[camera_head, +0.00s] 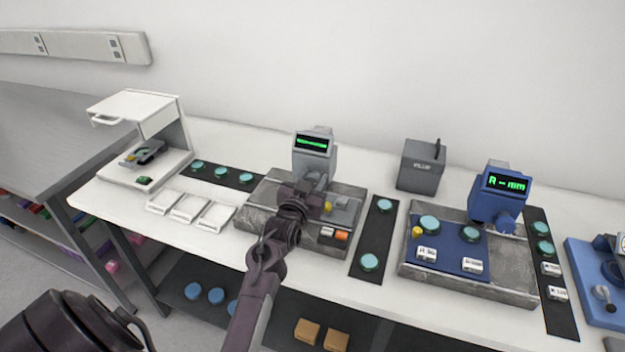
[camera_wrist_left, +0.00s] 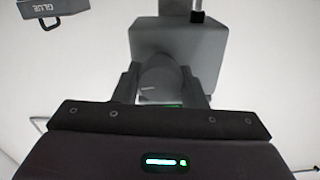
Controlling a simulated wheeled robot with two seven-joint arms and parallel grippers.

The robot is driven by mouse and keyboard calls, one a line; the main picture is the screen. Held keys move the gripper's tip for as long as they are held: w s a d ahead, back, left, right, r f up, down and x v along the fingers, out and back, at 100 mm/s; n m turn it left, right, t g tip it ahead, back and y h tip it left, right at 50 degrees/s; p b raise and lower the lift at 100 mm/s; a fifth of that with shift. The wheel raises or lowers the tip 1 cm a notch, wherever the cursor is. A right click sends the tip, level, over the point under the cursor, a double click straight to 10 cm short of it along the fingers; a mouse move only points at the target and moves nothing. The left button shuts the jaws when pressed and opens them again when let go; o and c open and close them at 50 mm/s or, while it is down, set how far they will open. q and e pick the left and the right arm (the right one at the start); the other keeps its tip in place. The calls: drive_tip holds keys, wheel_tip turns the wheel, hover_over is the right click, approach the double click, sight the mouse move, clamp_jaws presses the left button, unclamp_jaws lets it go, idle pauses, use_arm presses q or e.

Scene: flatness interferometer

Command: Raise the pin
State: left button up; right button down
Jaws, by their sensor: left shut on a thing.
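The grey gauge instrument (camera_head: 315,158) with a lit green display stands on a grey stone base (camera_head: 265,195) at the middle of the bench. My left gripper (camera_head: 312,196) is at the front of this instrument, below its display. In the left wrist view my left gripper (camera_wrist_left: 161,90) is shut on a dark grey rounded part (camera_wrist_left: 160,78), a finger on each side. The grey instrument body (camera_wrist_left: 177,50) is behind that part. I cannot tell whether the rounded part is the pin; no separate pin shows clearly. My right gripper is not in view.
A blue gauge (camera_head: 497,195) on a second stone base stands to the right. A grey box (camera_head: 422,166) is behind, between the gauges. Dark strips with teal discs (camera_head: 370,262) lie nearby. White trays (camera_head: 186,207) and a white hooded stand (camera_head: 150,120) are at left.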

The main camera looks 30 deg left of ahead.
use_arm(q)
drive_tip(key=m, duration=0.5)
drive_tip(key=shift+d, duration=0.1)
drive_tip(key=m, duration=0.4)
drive_tip(key=shift+f+m, duration=0.1)
drive_tip(key=shift+m, duration=0.3)
drive_tip(key=m+p, duration=0.1)
drive_tip(key=m, duration=0.4)
drive_tip(key=shift+d+f, duration=0.1)
drive_tip(key=shift+f+m+p, duration=0.1)
drive_tip(key=shift+m+p, duration=0.2)
drive_tip(key=shift+m, duration=2.2)
drive_tip(key=o, duration=1)
drive_tip(key=shift+c, duration=0.2)
